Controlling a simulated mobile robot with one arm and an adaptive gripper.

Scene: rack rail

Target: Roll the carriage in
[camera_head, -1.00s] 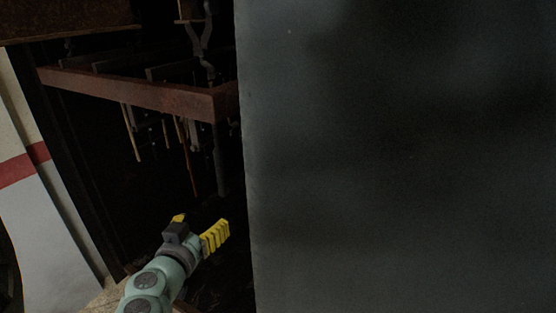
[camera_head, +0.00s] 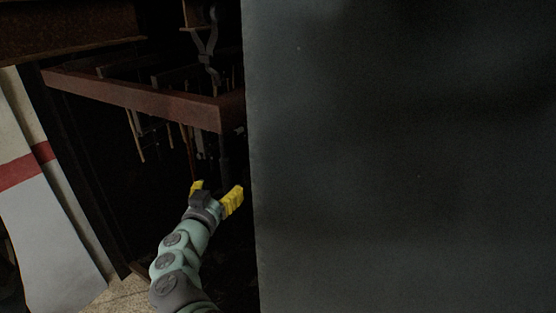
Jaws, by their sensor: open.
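The carriage looks to be the rusty red-brown frame (camera_head: 140,98) inside a dark opening at the left. It hangs from a dark hook (camera_head: 207,50) under an overhead beam (camera_head: 65,38). Several thin rods and strips (camera_head: 137,135) hang below the frame. My gripper (camera_head: 217,191) has yellow fingers and is open and empty. It is below the frame's near right corner and appears apart from it. The inside of the opening is too dark to make out, and the right end of the frame is hidden behind a large grey panel.
A large dark grey panel (camera_head: 400,160) fills the right half of the view, its edge close to my gripper's right finger in the picture. A pale wall with a red stripe (camera_head: 25,168) stands at the left. A bit of speckled floor (camera_head: 122,297) shows at the bottom.

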